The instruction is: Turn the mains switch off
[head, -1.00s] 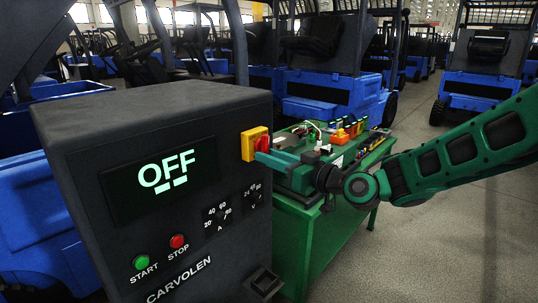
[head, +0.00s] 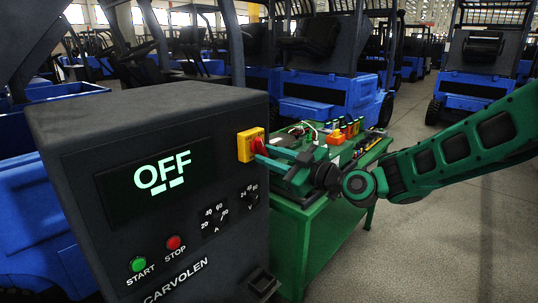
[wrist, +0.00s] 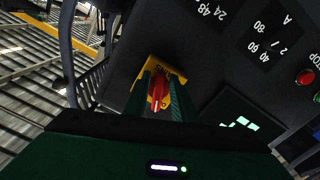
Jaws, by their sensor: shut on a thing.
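The mains switch is a red handle (head: 257,146) on a yellow plate (head: 244,145), on the right part of the dark charger cabinet's front (head: 100,255). The cabinet display (head: 157,180) reads "OFF". My gripper (head: 262,156) reaches in from the right, with its green fingers at the red handle. In the wrist view the red handle (wrist: 157,98) sits between the two fingers, in front of the yellow plate (wrist: 163,68). My gripper is shut on the handle. The fingers hide part of it.
The cabinet also bears a green START button (head: 137,264), a red STOP button (head: 174,242) and two dials. A green table (head: 315,235) with tools and small parts stands beside the cabinet, under my arm. Blue forklifts (head: 330,95) stand behind. Floor at right is clear.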

